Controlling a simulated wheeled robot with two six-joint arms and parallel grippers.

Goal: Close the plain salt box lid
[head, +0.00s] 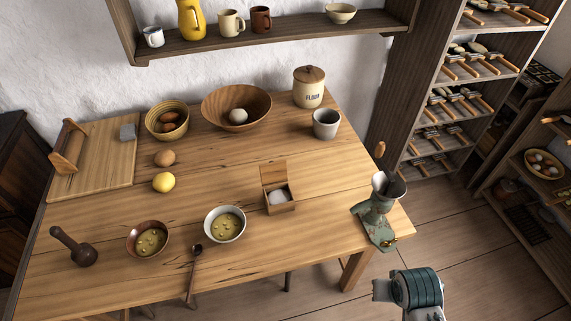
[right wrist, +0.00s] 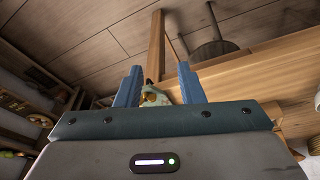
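The plain salt box (head: 281,207) is a small wooden box on the right part of the table, with white salt inside. Its lid (head: 274,174) stands raised at the back, so the box is open. In the right wrist view my right gripper (right wrist: 160,68) has its two blue fingers apart with nothing held between them. In the head view my right arm shows at the bottom right, off the table's front edge and apart from the box; its fingertips are not clear there. The box is not visible in the right wrist view. My left gripper is not in view.
A green hand grinder (head: 377,212) stands at the table's right corner, between my right arm and the box; part of it shows beyond my fingers (right wrist: 154,96). A white-rimmed soup bowl (head: 224,211) is left of the box. A grey cup (head: 326,124) stands behind it.

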